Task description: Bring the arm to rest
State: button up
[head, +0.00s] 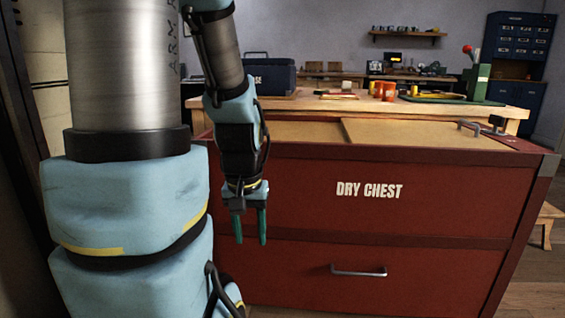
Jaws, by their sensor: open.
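My arm rises at the left of the head view and bends down, with its blue and metal links filling much of that side. My gripper (250,226) hangs pointing down, its two green fingers apart with nothing between them. It is in front of the red front face of the dry chest (368,215), left of the "DRY CHEST" lettering. I cannot tell how far it is from that face.
The dry chest's tan top (420,131) has a metal handle (470,126) at its right. Behind it, a wooden workbench (310,104) holds a dark blue case (270,75), orange cups (385,91) and a green tool with a red knob (476,75). A drawer handle (359,271) juts out below.

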notch_tip(320, 180, up, 31)
jog(key=p, duration=2.9)
